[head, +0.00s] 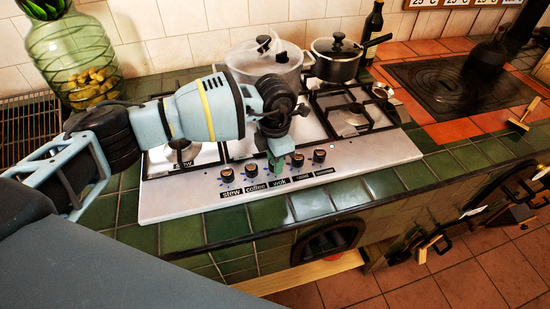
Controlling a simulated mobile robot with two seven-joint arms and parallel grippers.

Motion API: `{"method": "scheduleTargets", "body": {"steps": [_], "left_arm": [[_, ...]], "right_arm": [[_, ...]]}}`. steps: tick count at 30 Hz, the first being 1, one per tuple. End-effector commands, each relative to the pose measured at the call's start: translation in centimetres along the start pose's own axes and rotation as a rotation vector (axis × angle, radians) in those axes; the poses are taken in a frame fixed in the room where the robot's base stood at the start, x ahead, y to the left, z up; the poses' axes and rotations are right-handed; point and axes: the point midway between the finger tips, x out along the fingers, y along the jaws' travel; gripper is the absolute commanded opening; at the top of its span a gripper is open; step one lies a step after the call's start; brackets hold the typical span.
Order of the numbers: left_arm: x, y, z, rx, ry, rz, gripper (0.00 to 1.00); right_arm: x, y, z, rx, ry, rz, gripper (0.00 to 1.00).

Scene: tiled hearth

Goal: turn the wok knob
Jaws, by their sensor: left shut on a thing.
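The silver cooktop panel (180,203) carries a row of several dark knobs along its front, with black name labels under them. The wok label (279,183) sits under the middle knob. My left gripper (276,159) reaches down from above, its green fingertips shut on the wok knob (277,169). The fingers hide most of that knob, so I cannot tell how far it is turned. The coffee knob (252,171) and the stew knob (227,176) are to its left. Two more knobs are to its right. My right gripper is not in view.
A lidded light pot (258,66) and a dark-handled saucepan (337,68) stand on the rear burners. A green glass jar (72,58) is at the back left. A dark bottle (371,25) stands behind. The tiled counter front edge is clear.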

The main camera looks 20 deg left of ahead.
Motion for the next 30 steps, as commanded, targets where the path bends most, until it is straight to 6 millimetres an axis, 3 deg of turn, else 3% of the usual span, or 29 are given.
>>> {"method": "scheduleTargets", "body": {"steps": [10,26,27,30], "left_arm": [[-0.08,0.05,0.03,0.129,-0.002,0.001,0.07],[-0.11,0.05,0.04,0.148,-0.002,0.001,0.07],[-0.11,0.05,0.04,0.148,-0.002,0.001,0.35],[-0.09,0.04,0.04,0.148,-0.002,0.001,0.48]], "right_arm": [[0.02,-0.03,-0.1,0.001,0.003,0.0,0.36],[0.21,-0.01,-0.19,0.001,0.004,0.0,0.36],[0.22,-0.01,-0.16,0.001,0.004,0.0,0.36],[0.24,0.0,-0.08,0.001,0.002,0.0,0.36]]}}
